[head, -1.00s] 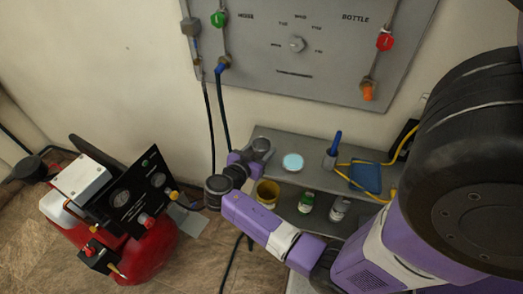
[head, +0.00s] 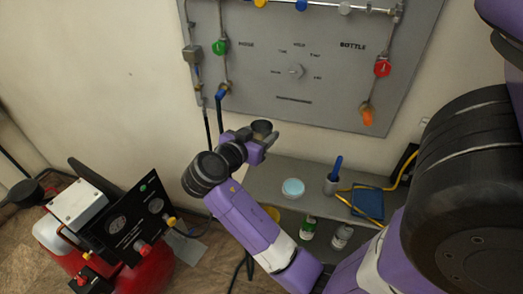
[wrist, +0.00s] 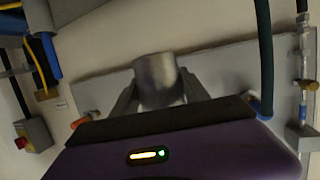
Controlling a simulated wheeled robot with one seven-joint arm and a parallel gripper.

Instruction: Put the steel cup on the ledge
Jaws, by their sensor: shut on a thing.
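The steel cup (head: 262,127) is held upright between the fingers of my gripper (head: 264,138). In the wrist view, the cup (wrist: 158,78) sits between both fingers of my gripper (wrist: 160,98), which press on its sides. The cup is in the air, in front of the lower edge of the wall panel and above the left end of the grey ledge (head: 262,182). My gripper and forearm hide part of the ledge's left end.
The ledge holds a white bowl with pale blue contents (head: 293,188), a grey holder with a blue-handled tool (head: 332,183) and a blue book (head: 368,203) with a yellow cable. Bottles (head: 309,228) stand below. The grey wall panel (head: 340,100) has hoses and valves. A red compressor (head: 130,265) is at left.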

